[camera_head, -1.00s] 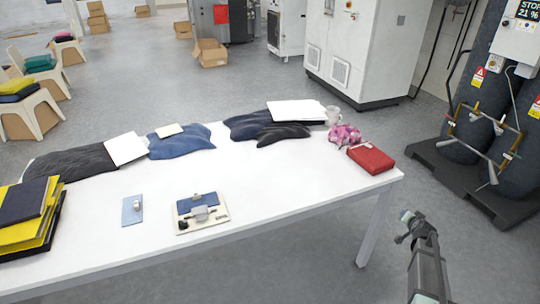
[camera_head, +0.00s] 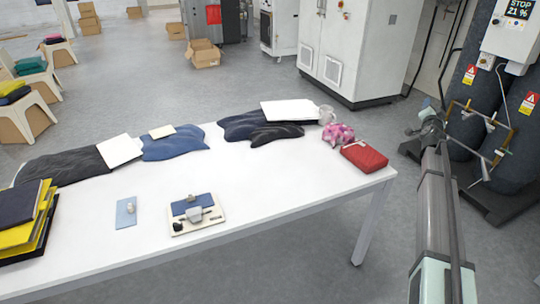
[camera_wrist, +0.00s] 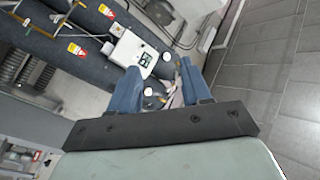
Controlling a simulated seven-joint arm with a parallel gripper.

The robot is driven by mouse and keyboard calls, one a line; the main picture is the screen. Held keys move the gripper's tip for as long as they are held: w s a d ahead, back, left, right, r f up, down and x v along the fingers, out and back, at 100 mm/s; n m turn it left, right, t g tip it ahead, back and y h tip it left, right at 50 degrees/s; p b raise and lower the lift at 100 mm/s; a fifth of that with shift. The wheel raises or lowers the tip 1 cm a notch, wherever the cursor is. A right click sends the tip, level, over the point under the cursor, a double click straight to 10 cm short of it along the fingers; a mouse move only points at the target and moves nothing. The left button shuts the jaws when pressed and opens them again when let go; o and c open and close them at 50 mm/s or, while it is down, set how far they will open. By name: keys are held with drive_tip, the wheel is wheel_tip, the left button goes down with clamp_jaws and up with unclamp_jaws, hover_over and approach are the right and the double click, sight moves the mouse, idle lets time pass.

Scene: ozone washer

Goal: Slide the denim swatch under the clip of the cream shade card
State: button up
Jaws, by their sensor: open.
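A light blue swatch (camera_head: 126,212) with a small pale knob on it lies flat on the white table, left of the cream shade card (camera_head: 215,222). The card lies flat and carries a dark blue patch (camera_head: 193,204) at its back, a grey clip (camera_head: 195,215) near its middle and a small dark knob at its front left. Whether the clip is raised or pressed down is too small to tell. My gripper (camera_head: 430,114) is off the table's right side, far from swatch and card. In the wrist view its two blue fingers (camera_wrist: 159,70) are apart, with nothing held between them.
The white table (camera_head: 270,190) has clear room right of the card. Folded dark fabrics line the back; a yellow and black stack (camera_head: 30,220) is at left. Dark cylinders (camera_head: 470,110) stand behind my gripper.

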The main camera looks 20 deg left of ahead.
drive_tip(key=s+a+f+n+g+y, duration=0.1)
drive_tip(key=s+a+f+g+y, duration=0.15)
drive_tip(key=a, duration=1.05)
drive_tip(key=s+a+f+g+y, duration=0.1)
drive_tip(key=a+f+g+y, duration=0.15)
drive_tip(key=a, duration=1.15)
drive_tip(key=s+a+f+n+g+y, duration=0.1)
drive_tip(key=s+a+g+y, duration=0.15)
drive_tip(key=a, duration=1.05)
drive_tip(key=s+a+f+g, duration=0.25)
drive_tip(key=s+a, duration=0.35)
drive_tip(key=a, duration=0.4)
drive_tip(key=s+a+f+g, duration=0.25)
drive_tip(key=s+a, duration=0.35)
drive_tip(key=a, duration=0.3)
drive_tip(key=m+g+h, duration=0.3)
drive_tip(key=g+h, duration=0.4)
hover_over(190, 195)
drive_tip(key=f, duration=0.2)
drive_tip(key=shift+t+y, duration=0.25)
wheel_tip(190, 195, down, 14)
drive_tip(key=shift+r, duration=0.15)
